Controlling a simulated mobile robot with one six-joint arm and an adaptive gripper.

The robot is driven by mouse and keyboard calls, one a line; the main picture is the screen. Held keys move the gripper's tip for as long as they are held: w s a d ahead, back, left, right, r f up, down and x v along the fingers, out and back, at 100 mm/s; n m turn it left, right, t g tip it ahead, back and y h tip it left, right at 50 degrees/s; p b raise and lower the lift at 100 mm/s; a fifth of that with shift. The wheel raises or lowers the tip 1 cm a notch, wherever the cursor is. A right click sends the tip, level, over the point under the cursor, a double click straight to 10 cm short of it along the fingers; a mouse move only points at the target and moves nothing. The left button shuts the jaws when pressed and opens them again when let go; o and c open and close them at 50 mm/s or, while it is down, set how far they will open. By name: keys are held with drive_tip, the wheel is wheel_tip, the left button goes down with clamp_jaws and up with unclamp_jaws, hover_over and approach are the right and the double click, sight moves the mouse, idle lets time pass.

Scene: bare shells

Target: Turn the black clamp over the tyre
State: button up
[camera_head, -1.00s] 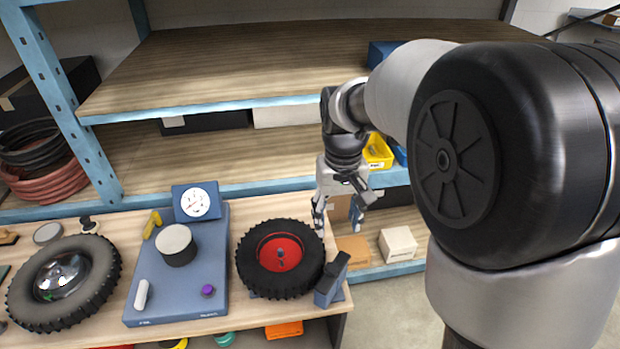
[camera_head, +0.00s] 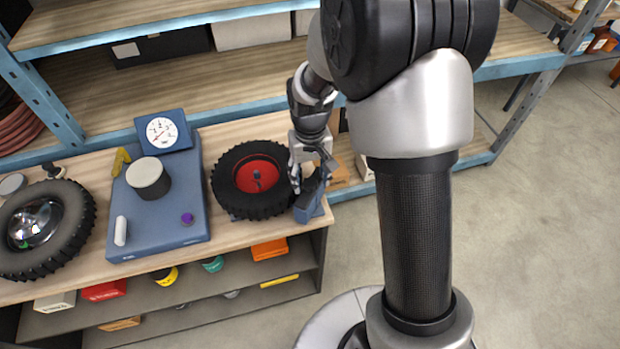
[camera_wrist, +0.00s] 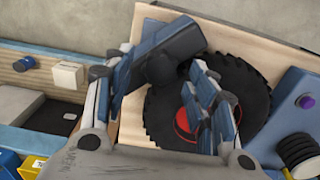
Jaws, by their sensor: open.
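The tyre (camera_head: 232,190), black with a red hub (camera_head: 257,174), lies flat on the bench and also shows in the wrist view (camera_wrist: 160,122). The black clamp (camera_wrist: 180,42) stands on a blue base at the tyre's edge; in the head view its lower part (camera_head: 308,207) shows right of the tyre, partly hidden by my gripper. My gripper (camera_head: 310,178) is open just above the clamp. In the wrist view my gripper (camera_wrist: 160,78) has one finger on either side of the clamp's black arm. I cannot tell whether the fingers touch it.
A blue fixture (camera_head: 165,215) with a gauge (camera_head: 161,132) and a grey-topped cylinder (camera_head: 148,176) stands left of the tyre. A second wheel (camera_head: 72,225) lies farther left. Shelving with boxes rises behind. The bench ends just right of the clamp, with open floor beyond.

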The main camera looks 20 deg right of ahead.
drive_tip(key=shift+f, duration=0.4)
clamp_jaws()
idle(0.5)
